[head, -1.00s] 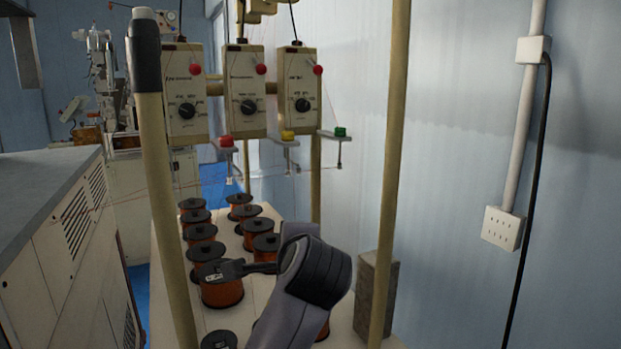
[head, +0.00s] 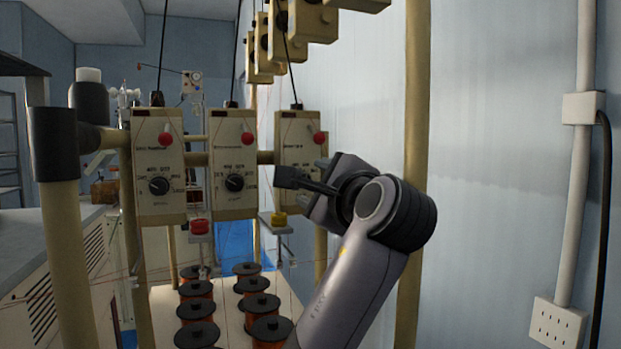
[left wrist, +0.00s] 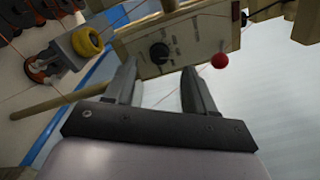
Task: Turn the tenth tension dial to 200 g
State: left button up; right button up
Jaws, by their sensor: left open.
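Three cream tension boxes hang in a row in the head view: left (head: 158,205), middle (head: 233,200) and right (head: 297,130). Each has a red ball near its top. Black dials show on the left box (head: 158,186) and middle box (head: 234,183); the right box's dial is hidden behind my gripper. My left gripper (head: 287,178) is in front of the right box. In the left wrist view its open, empty fingers (left wrist: 159,68) point at a box with a black dial (left wrist: 159,53), which lies between and beyond the fingertips. The scale is too small to read. My right gripper is out of view.
A cream post (head: 417,90) stands right of my arm, and a black-topped post (head: 62,230) at the left. Red (head: 199,227) and yellow (head: 279,219) pieces sit below the boxes. Copper spools (head: 197,310) stand on the bench below. Thin wires cross the area.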

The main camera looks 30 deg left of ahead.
pick_arm(q)
jog(key=shift+p+x, duration=0.4)
jog(key=shift+x, duration=1.8)
grip_shut()
jog(key=shift+d+f+n, duration=0.1)
jog(key=shift+n, duration=0.2)
jog(key=shift+w+n+b, duration=0.1)
jog(key=shift+n+b, duration=1)
jog(key=shift+n, duration=6.5)
